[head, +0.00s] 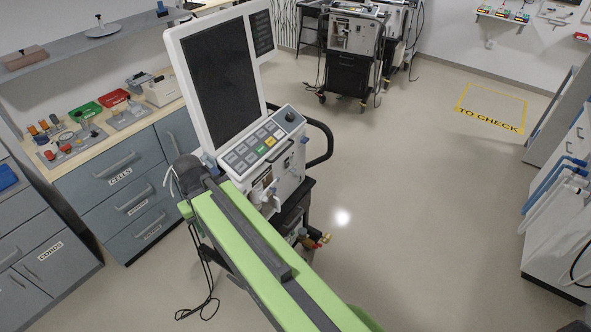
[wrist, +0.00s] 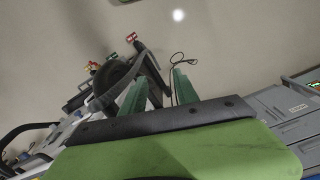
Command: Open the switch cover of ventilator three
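A ventilator with a large dark screen (head: 220,75) and a button panel (head: 258,143) stands close in front of me in the head view. I cannot read a number on it, and I cannot make out a switch cover. My green arm crosses in front of its lower body and hides part of it. My gripper's fingers are not clear in the head view. In the wrist view my gripper (wrist: 160,78) has two green fingers apart with nothing between them. Beyond them are the floor, a dark cable and part of the ventilator's cart.
A second ventilator (head: 352,45) stands on a wheeled cart at the back, with another beside it. Drawer cabinets (head: 120,180) with a loaded counter are on the left. A white unit with hoses (head: 565,200) is on the right. The floor (head: 420,190) between is clear.

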